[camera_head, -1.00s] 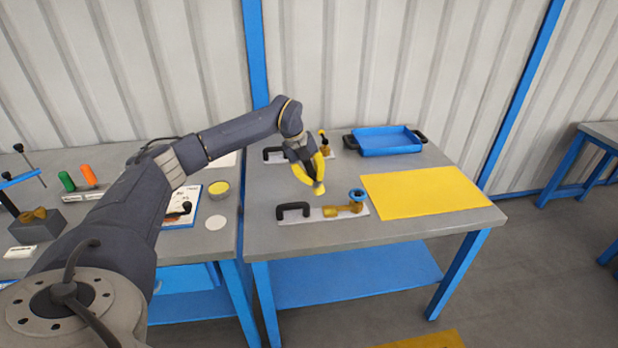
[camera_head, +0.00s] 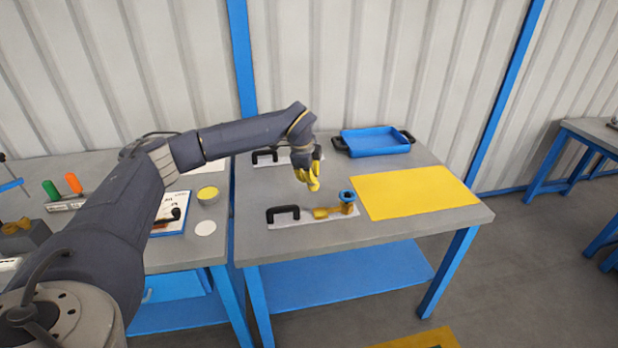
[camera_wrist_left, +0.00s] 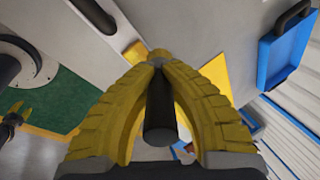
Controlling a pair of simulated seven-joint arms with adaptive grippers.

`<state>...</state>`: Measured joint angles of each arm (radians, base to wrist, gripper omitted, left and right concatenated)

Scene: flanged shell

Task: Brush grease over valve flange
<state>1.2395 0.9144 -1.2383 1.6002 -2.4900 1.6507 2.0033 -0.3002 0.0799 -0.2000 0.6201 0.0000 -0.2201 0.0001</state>
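The front valve (camera_head: 321,213) is a brass body with a blue round flange (camera_head: 347,196) at its right end, on a pale plate with a black handle (camera_head: 283,213). My left gripper (camera_head: 313,186) hangs just behind and left of the blue flange, apart from it in the picture. In the left wrist view, its yellow fingers (camera_wrist_left: 157,62) close on a dark round handle (camera_wrist_left: 160,115), apparently the brush. The bristles cannot be made out. A dark shape with yellow prongs at the left wrist view's edge appears to be my right gripper (camera_wrist_left: 14,112); its state is unclear.
A round tin with yellow content (camera_head: 208,194) and a white disc (camera_head: 205,228) are on the left bench. A yellow mat (camera_head: 415,192) lies right of the valve, a blue tray (camera_head: 375,141) behind. A second handled plate (camera_head: 268,158) is partly hidden by my arm.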

